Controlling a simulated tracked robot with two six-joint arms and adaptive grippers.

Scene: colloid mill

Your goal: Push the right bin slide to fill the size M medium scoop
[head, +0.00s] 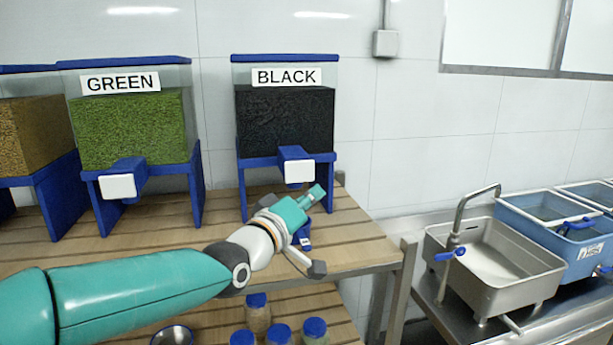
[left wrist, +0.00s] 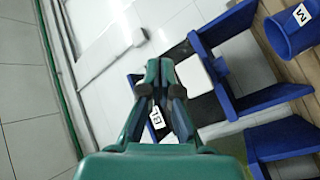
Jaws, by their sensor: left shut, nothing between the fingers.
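The right bin (head: 284,118) holds black granules behind a BLACK label. Its blue slide (head: 297,153) has a white front plate (head: 299,172) facing out. My left gripper (head: 317,192) is shut and empty, just below and right of that plate; I cannot tell whether it touches. In the left wrist view the shut fingertips (left wrist: 160,66) are beside a pale plate (left wrist: 192,74) by the blue stand. A blue scoop marked M (left wrist: 290,32) stands on the wooden shelf; its fill is not visible. In the head view my gripper mostly hides it. My right gripper is not in view.
The GREEN bin (head: 133,125) and a brown-filled bin (head: 33,135) stand to the left on the slatted shelf (head: 350,243). Several blue-lidded jars (head: 257,312) sit below. A metal sink (head: 492,262) and blue basins (head: 560,235) are at right.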

